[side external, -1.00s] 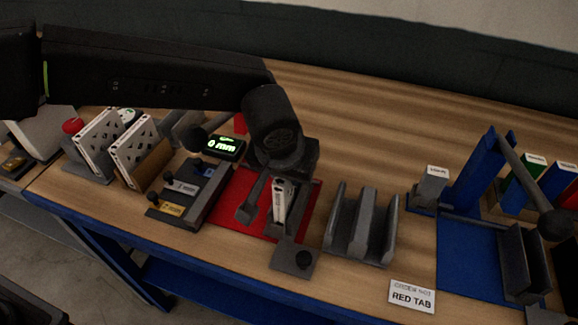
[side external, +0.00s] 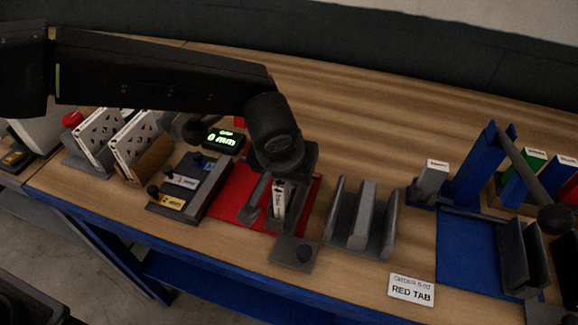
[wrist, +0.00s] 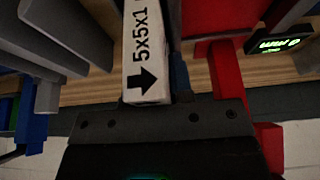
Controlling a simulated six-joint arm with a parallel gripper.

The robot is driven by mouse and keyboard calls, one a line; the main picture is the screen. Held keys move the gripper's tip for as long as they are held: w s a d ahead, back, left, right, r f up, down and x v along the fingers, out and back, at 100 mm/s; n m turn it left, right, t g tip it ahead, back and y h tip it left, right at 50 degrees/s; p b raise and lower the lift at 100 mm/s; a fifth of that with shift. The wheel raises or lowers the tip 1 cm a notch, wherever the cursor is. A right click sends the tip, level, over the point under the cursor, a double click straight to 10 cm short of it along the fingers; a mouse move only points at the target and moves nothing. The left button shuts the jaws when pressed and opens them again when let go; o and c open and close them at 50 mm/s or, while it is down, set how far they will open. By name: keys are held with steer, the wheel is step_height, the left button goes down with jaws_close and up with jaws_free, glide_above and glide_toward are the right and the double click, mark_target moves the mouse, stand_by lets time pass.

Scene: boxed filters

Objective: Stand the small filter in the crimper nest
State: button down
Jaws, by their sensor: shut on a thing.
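The small filter is a narrow white box (side external: 279,205) under my wrist, over the red mat (side external: 233,194). In the wrist view the filter (wrist: 148,45) shows "5x5x1" and a black arrow pointing toward my gripper. My gripper (side external: 281,182) is shut on the filter's near end. The filter is roughly upright; whether its lower end touches the mat cannot be told. A blue plate (side external: 465,250) with a ball-ended lever (side external: 524,165) and a dark slotted holder (side external: 512,245) stands at the right. Which fixture is the crimper nest is not labelled.
A grey slotted stand (side external: 345,228) is just right of the mat. The gauge display (side external: 224,139) reads 0 mm. A "RED TAB" card (side external: 411,290) lies at the front edge. Bare wood lies behind.

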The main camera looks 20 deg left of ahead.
steer(key=c, duration=0.9)
jaws_free()
steer(key=v, duration=1.4)
steer(key=a+r, duration=0.1)
steer(key=a, duration=0.2)
steer(key=w+a+r+m+t, duration=0.1)
steer(key=a+r, duration=0.1)
steer(key=a, duration=0.2)
steer(key=a+r+m, duration=0.1)
steer(key=a+r, duration=0.1)
steer(key=a, duration=0.1)
steer(key=shift+w+a+r+t, duration=0.15)
steer(key=shift+a+r+t, duration=0.05)
steer(key=shift+a+t, duration=0.1)
steer(key=s+a+f, duration=0.2)
steer(key=s+a, duration=0.3)
steer(key=a, duration=0.2)
steer(key=s+a+f+n, duration=0.1)
steer(key=s+a+f, duration=0.1)
steer(key=s+a, duration=0.4)
steer(key=s+a+f+n, duration=0.1)
steer(key=s+a+f, duration=0.1)
steer(key=s+a, duration=0.3)
steer(key=shift+s+a, duration=0.15)
steer(key=shift+a, duration=0.75)
steer(key=shift+s+a, duration=0.2)
steer(key=shift+a, duration=0.65)
